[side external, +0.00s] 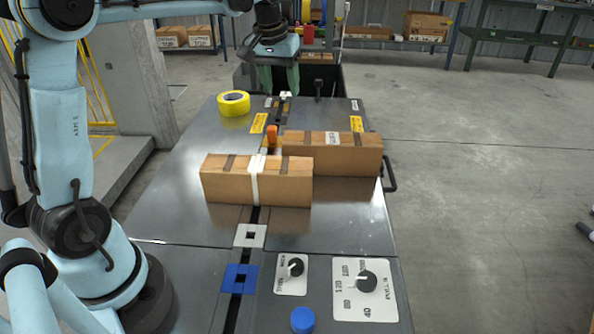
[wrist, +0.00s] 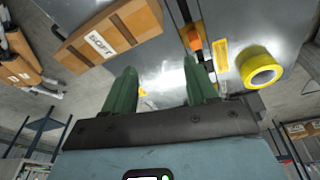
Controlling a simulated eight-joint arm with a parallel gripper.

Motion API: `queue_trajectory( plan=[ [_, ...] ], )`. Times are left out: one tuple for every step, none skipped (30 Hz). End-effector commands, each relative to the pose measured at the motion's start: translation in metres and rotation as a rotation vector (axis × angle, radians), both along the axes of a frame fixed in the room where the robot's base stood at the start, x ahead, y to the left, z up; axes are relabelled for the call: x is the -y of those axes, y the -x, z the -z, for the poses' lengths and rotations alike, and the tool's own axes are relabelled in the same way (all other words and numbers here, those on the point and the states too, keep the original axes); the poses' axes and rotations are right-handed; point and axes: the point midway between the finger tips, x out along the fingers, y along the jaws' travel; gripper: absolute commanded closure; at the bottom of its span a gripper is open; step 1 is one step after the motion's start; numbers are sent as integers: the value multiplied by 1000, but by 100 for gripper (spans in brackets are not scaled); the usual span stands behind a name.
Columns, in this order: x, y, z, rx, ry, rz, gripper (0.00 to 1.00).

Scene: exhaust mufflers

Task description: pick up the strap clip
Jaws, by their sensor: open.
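A small orange piece (side external: 272,135) stands at the slot in the metal table, just behind the boxes; it also shows in the wrist view (wrist: 195,42), past the right fingertip. A small white piece (side external: 286,95) sits farther back along the slot, close below my gripper. I cannot tell for sure which of these is the strap clip. My gripper (side external: 279,78) has green fingers pointing down above the far end of the table. In the wrist view its fingers (wrist: 160,77) are spread apart with nothing held between them.
Two brown cardboard boxes, a nearer one (side external: 222,187) with a white band and a farther one (side external: 360,158), stand on the table (side external: 170,200). A yellow tape roll (side external: 234,103) lies at the back left. Dials (side external: 366,281) and a blue knob (side external: 302,320) are at the front.

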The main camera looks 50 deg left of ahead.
Motion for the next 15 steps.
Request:
queue_trajectory(
  plan=[
    [-13,-9,5,-22,10,-32,43],
    [-20,-13,8,-33,15,-50,43],
    [-29,-18,13,-52,23,-74,43],
    [-36,-22,17,-64,28,-91,43],
    [-42,-25,21,-78,35,-109,43],
    [-52,-29,26,-95,42,-134,43],
    [-58,-32,31,-108,48,-150,43],
    [-64,-34,35,-119,53,-166,43],
    [-72,-36,41,-134,60,-188,43],
    [-77,-37,45,-144,66,-202,43],
    [-82,-38,49,-154,70,-215,43],
    [-88,-39,54,-166,76,-231,43],
    [-92,-40,57,-174,80,-242,43],
    [-95,-40,60,-181,82,-251,43],
    [-98,-40,64,-188,86,-261,43]
  ],
)
